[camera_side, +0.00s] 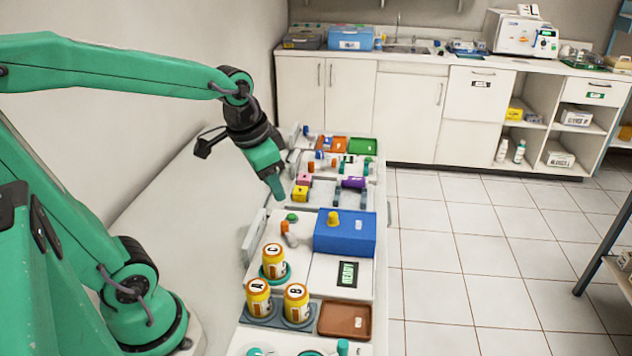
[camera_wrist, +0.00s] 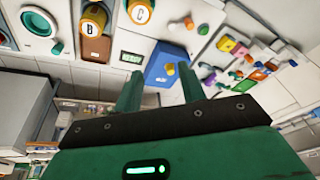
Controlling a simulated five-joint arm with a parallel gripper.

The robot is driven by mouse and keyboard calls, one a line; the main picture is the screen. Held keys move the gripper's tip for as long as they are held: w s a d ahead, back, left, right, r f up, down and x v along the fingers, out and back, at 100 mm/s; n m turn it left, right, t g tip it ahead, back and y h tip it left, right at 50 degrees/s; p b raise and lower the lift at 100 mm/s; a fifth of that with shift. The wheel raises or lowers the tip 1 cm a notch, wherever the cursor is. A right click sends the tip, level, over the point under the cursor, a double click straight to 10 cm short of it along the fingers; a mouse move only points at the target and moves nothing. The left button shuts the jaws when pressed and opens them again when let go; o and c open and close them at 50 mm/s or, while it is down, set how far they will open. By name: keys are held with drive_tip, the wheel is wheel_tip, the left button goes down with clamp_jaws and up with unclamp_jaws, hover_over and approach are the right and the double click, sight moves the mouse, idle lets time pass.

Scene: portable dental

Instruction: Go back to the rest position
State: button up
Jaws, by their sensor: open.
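My gripper (camera_side: 277,188) hangs over the work table in the side view, its fingers pointing down and to the right. It is above the space between the blue box (camera_side: 345,235) and the small coloured blocks. In the wrist view my gripper (camera_wrist: 158,88) shows two green fingers standing apart with nothing between them. The blue box (camera_wrist: 172,64) appears beyond the fingertips there. No held object shows in either view.
Jars A (camera_side: 258,298), B (camera_side: 297,302) and C (camera_side: 274,261) stand at the near end of the table. A brown tray (camera_side: 345,320) lies beside them. A green tray (camera_side: 362,146) is at the far end.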

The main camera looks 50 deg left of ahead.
drive_tip(key=s+d+r+n+t, duration=0.1)
drive_tip(key=s+d+r+t, duration=0.1)
drive_tip(key=s, duration=0.4)
drive_tip(key=shift+d+r+n, duration=0.15)
drive_tip(key=shift+d+n, duration=0.25)
drive_tip(key=shift+d, duration=0.45)
drive_tip(key=shift+s, duration=0.1)
